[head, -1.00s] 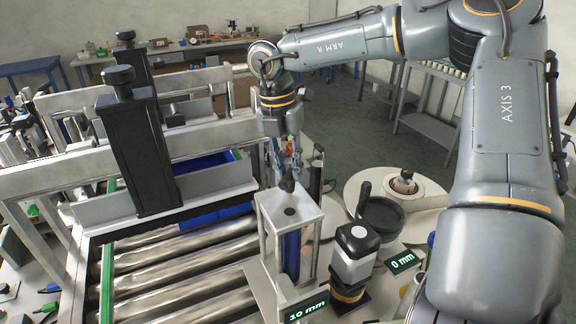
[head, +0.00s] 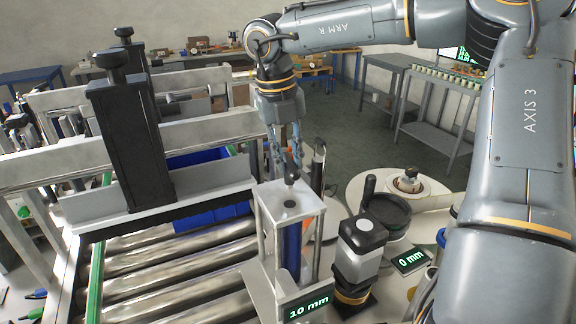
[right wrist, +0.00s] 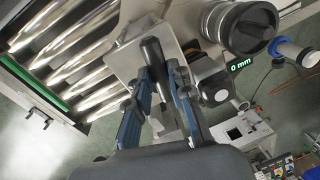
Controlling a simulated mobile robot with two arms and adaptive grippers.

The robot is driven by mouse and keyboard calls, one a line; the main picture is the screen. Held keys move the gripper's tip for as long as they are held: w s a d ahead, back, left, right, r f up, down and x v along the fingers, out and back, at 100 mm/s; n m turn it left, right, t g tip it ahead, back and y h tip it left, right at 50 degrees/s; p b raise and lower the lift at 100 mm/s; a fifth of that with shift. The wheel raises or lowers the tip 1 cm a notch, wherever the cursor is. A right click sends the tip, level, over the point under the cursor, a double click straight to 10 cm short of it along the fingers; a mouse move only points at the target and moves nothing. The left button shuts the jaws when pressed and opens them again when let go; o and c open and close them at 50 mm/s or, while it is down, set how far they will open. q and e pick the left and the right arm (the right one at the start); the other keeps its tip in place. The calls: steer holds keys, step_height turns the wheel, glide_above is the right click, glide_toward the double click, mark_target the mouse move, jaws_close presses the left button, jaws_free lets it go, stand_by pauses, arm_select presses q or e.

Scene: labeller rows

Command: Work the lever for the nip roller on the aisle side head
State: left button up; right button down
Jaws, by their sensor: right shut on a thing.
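The labelling head with the nip roller is a silver frame with a pale top plate (head: 289,203) and a dark blue roller (head: 291,246) inside, beside the conveyor. My right gripper (head: 285,166) is above and behind this plate, pointing down. In the right wrist view its blue-grey fingers (right wrist: 160,88) are shut on a black lever handle (right wrist: 152,52), which sticks up between them. In the head view only a small dark part of the lever (head: 293,179) shows at the fingertips; the rest is hidden. My left gripper is not in view.
A display reading 10 mm (head: 308,306) is at the head's foot. A black-and-white unit (head: 359,255), a dark hand wheel (head: 386,212) and a display reading 0 mm (head: 411,259) stand close on the right. Conveyor rollers (head: 180,268) and a blue crate (head: 212,216) lie left.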

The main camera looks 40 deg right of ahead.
steer(key=n+b, duration=0.1)
steer(key=n, duration=0.1)
steer(key=shift+f+n, duration=0.1)
steer(key=shift+n, duration=0.2)
steer(key=shift+n+t+b, duration=0.35)
steer(key=shift+n+t, duration=0.05)
steer(key=shift+n, duration=1.1)
steer(key=c, duration=1.2)
jaws_free()
step_height(320, 180, up, 12)
steer(key=a, duration=0.1)
steer(key=shift+a, duration=0.35)
